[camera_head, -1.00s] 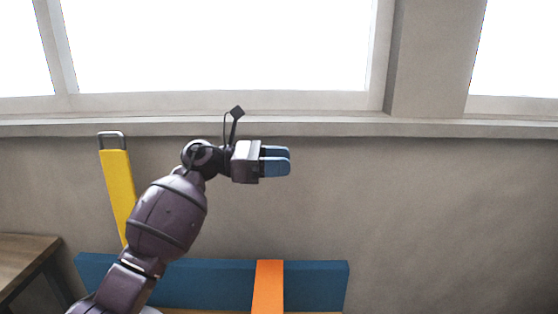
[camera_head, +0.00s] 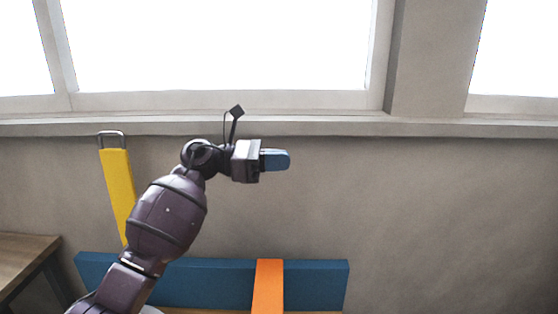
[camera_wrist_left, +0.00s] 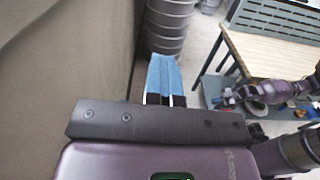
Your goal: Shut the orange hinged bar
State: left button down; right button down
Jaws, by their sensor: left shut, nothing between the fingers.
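The orange bar (camera_head: 268,287) lies across the blue board (camera_head: 210,280) at the bottom of the head view; its near end is cut off by the frame. A yellow bar (camera_head: 118,185) with a metal loop on its end stands raised at the left, its lower part hidden by my left arm. My left gripper (camera_head: 276,160) is shut and empty, well above the board and the orange bar, pointing right. Its blue fingers (camera_wrist_left: 163,75) are together in the left wrist view. Parts of my other arm show at that view's right; its jaws cannot be made out.
A wooden table (camera_head: 25,262) stands at the left in the head view. A plain wall (camera_head: 430,210) with a window sill runs behind. The wrist view shows a grey ribbed drum (camera_wrist_left: 168,25) beyond the fingers and a wooden-topped workbench (camera_wrist_left: 275,58).

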dwell(0.8)
pick_arm(q)
jog(key=c, duration=1.1)
grip_release()
jog(key=a+b, duration=0.1)
jog(key=a, duration=1)
jog(key=shift+d, duration=0.1)
